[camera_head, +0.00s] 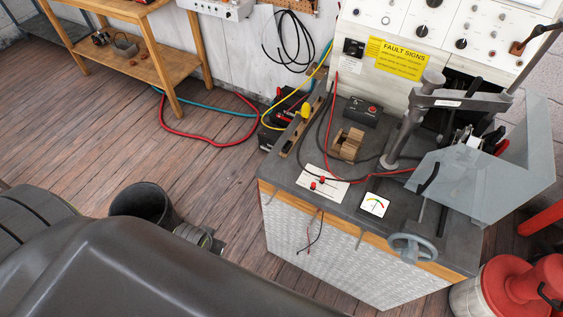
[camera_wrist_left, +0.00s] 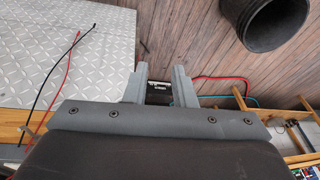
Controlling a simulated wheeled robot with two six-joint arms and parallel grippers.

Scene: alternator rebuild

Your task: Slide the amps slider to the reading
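A white card or panel (camera_head: 335,196) with two small red knobs lies on the dark bench top in the head view. One knob (camera_head: 322,180) sits slightly above and right of the other knob (camera_head: 313,186); the frames are too small to read any marks or tell which is the amps slider. A small white meter (camera_head: 375,204) with a coloured arc stands to its right; its reading is illegible. My left gripper (camera_wrist_left: 160,80) shows in the left wrist view, fingers apart with nothing between them, above the floor side of the bench. My right gripper is not in view.
The bench (camera_head: 400,215) also holds a wooden block (camera_head: 347,145), an arbor-press-like tool (camera_head: 405,125), a clear shield (camera_head: 500,170) and a handwheel (camera_head: 413,247). Red and black leads hang over its front. A black bucket (camera_head: 143,203) stands on the floor, also in the wrist view (camera_wrist_left: 265,20).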

